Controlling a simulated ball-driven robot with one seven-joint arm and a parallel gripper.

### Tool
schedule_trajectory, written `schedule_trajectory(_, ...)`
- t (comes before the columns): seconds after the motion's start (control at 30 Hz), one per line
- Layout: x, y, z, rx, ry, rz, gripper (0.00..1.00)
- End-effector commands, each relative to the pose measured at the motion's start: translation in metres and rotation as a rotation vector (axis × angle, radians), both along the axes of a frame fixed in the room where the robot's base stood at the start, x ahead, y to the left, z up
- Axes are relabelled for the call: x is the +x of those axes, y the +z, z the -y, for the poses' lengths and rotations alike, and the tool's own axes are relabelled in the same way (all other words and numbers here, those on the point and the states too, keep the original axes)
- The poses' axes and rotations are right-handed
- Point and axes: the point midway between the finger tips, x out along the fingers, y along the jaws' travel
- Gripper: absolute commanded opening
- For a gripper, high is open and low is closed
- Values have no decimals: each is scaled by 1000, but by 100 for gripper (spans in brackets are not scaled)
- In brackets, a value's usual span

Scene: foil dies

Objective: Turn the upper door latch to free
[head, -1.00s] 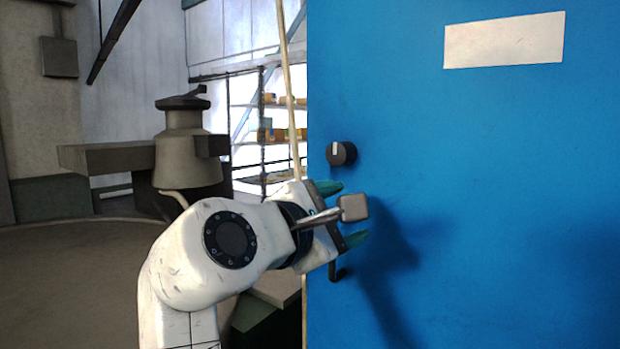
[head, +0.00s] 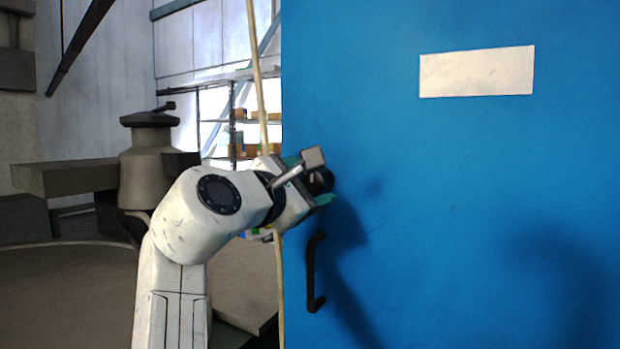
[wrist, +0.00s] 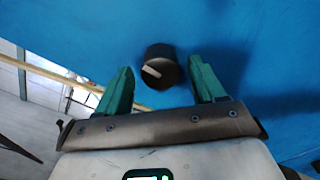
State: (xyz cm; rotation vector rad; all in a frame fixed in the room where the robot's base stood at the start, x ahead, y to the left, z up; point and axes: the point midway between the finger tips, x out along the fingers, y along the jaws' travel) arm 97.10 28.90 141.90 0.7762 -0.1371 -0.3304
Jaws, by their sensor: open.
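The upper latch is a round black knob with a pale pointer mark on the blue door (head: 450,200), near its left edge. In the head view the knob (head: 320,181) is partly hidden by my gripper (head: 322,190). In the wrist view the knob (wrist: 161,68) shows whole, just beyond and between the two green fingertips. My gripper (wrist: 160,78) is open, one finger to each side of the knob. I cannot tell whether either finger touches it.
A dark bar handle (head: 315,272) sits on the door below the knob. A white blank plate (head: 477,72) is higher up. A grey machine (head: 148,165) and shelves (head: 245,135) stand to the left, beyond the door edge.

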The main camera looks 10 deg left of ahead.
Motion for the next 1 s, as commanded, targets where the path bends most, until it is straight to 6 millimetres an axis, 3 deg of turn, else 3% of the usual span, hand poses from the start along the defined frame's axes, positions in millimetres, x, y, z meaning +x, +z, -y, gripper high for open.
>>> schedule_trajectory(0.4,8,0,3,1,1,0,69)
schedule_trajectory(1.0,8,0,3,0,0,-1,13)
